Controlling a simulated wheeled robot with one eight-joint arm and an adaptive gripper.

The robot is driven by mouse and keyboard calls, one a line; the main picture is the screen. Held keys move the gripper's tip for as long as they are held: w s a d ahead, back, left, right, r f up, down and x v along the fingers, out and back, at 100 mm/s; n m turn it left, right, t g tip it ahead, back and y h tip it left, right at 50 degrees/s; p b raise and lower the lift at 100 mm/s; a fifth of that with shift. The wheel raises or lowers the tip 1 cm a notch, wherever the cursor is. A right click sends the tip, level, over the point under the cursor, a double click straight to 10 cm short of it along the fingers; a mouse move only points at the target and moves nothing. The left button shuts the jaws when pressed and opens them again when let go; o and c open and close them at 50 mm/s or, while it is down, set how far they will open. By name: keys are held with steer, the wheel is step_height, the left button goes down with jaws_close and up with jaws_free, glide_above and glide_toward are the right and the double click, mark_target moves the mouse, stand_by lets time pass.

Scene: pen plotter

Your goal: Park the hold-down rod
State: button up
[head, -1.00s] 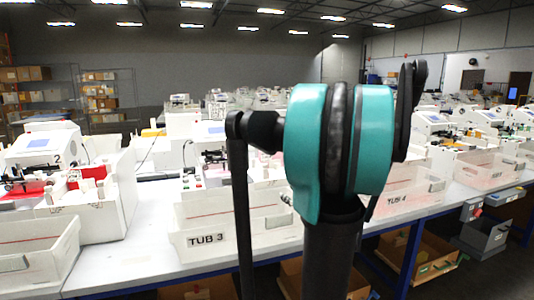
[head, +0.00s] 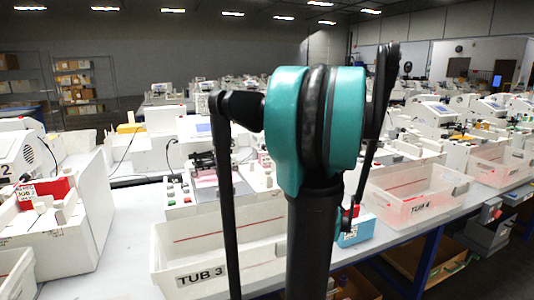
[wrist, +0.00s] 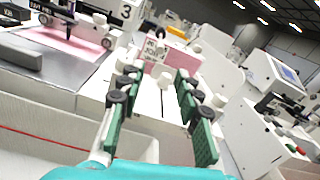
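My gripper (wrist: 155,85) shows in the wrist view with its two green-padded fingers apart and nothing held between them. It points over a white machine surface, with a small white knob (wrist: 164,79) beyond the fingertips. A plotter (wrist: 85,30) with a pink sheet and a dark carriage is at upper left. In the head view a plotter with a pink sheet (head: 207,182) stands behind tub 3 (head: 200,250), left of my arm. I cannot clearly pick out the hold-down rod in either view. In the head view my arm hides part of the bench and my gripper cannot be made out.
Tub 4 (head: 420,190) stands on the bench to the right, with a small blue, white and red box (head: 357,232) left of it. A white machine with a red part (head: 52,190) is at left. Another machine (wrist: 262,90) is at right in the wrist view.

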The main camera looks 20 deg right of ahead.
steer(key=w, duration=1.7)
steer(key=shift+w+a, duration=0.2)
steer(key=shift+w, duration=0.1)
steer(key=shift+c, duration=0.3)
jaws_close()
